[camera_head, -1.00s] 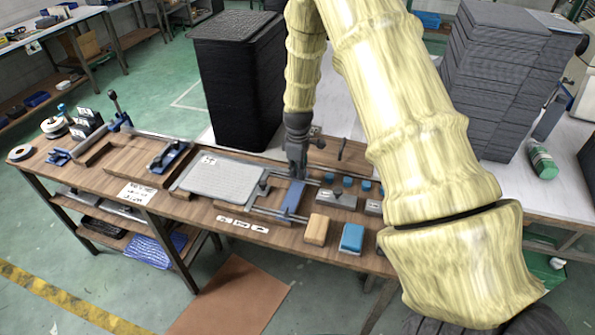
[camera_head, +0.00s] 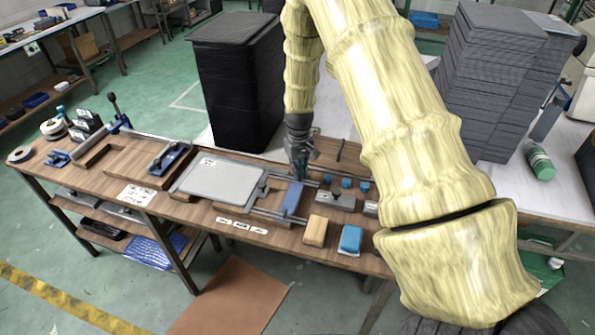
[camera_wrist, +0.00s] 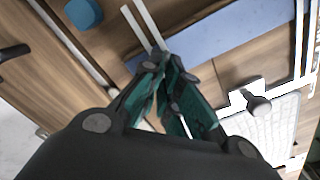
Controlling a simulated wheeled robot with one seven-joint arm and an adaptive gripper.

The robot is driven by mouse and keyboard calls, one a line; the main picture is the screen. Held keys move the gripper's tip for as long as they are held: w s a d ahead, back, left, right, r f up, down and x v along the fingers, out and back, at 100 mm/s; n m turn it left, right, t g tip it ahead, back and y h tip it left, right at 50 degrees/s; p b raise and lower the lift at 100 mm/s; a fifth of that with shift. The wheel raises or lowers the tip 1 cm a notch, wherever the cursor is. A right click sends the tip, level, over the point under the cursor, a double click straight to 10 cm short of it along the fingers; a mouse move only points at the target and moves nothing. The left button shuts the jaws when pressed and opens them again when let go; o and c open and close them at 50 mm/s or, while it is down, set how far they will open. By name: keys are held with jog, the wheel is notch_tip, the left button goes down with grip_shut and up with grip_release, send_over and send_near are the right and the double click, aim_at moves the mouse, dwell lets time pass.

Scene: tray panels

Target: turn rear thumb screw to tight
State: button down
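My gripper (camera_head: 301,172) is low over the back part of the fixture on the bench. In the wrist view its teal fingers (camera_wrist: 167,66) converge and their tips look closed together. The tips cover the end of a pale rail beside the blue bar (camera_wrist: 225,40). The rear thumb screw cannot be made out there, and anything between the tips is hidden. Another dark thumb screw (camera_wrist: 257,104) stands apart to the right, on a light clamp by the grey panel (camera_wrist: 275,135). The blue bar also shows in the head view (camera_head: 291,198), in front of my gripper.
A metal block (camera_head: 335,203) with a dark knob and several blue caps stand right of the fixture. A wooden block (camera_head: 316,230) and a blue block (camera_head: 350,239) lie in front. A tall black stack (camera_head: 238,95) stands behind the bench, and grey trays (camera_head: 490,80) stand right.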

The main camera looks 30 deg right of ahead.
jog(key=m, duration=0.4)
jog(key=shift+s+d+m, duration=0.1)
jog(key=shift+d+m, duration=0.2)
jog(key=shift+s+d+m+p, duration=0.15)
jog(key=shift+m+p, duration=0.25)
jog(key=shift+m, duration=1.5)
jog(key=c, duration=1.7)
grip_release()
jog(key=shift+o, duration=0.2)
jog(key=shift+r, duration=0.1)
notch_tip(320, 180, up, 12)
